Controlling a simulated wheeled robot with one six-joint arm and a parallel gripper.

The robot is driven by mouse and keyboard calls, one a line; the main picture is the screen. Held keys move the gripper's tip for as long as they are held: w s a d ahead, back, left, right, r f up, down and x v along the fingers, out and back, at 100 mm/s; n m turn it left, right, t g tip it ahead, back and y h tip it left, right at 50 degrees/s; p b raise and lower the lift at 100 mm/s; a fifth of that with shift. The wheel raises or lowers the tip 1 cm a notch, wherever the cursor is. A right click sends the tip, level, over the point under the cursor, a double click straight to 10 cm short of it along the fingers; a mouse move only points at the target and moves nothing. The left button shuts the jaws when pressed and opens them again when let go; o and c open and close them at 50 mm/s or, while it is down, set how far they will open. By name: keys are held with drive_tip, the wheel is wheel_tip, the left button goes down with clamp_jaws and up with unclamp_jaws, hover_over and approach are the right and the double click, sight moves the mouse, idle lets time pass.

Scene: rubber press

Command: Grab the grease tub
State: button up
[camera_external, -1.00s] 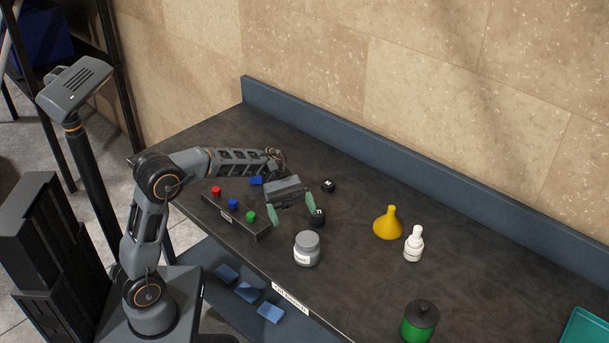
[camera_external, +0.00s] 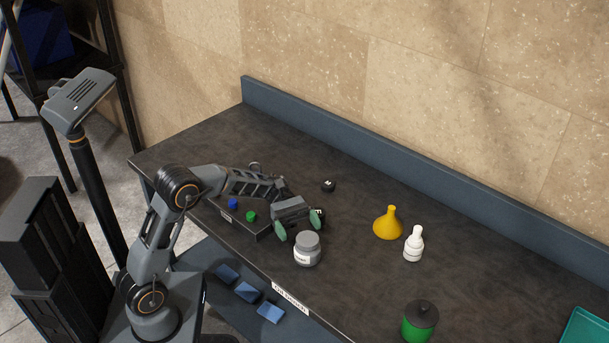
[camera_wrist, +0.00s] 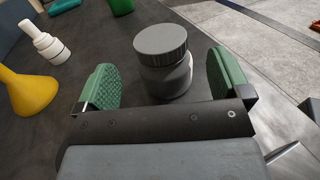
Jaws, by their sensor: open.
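The grease tub is a small grey jar (camera_external: 307,250) with a darker grey lid and a white label, standing upright near the bench's front edge. My gripper (camera_external: 298,230) is open and low over the bench, just left of the tub in the external view. In the wrist view the tub (camera_wrist: 164,62) stands ahead, between the lines of the two green fingertips (camera_wrist: 162,84), with space on both sides. No contact with the tub shows.
A yellow funnel (camera_external: 388,224), a white dropper bottle (camera_external: 414,244) and a green canister (camera_external: 419,322) stand to the right. A small black part (camera_external: 328,185) lies behind. A button box (camera_external: 243,217) is left of my gripper. The bench between tub and funnel is clear.

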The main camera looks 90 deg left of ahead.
sight(303, 233)
drive_tip(key=shift+x, duration=2.8)
drive_tip(key=shift+c, duration=0.4)
drive_tip(key=c, duration=1)
drive_tip(key=shift+c, duration=0.4)
drive_tip(key=shift+r, duration=0.15)
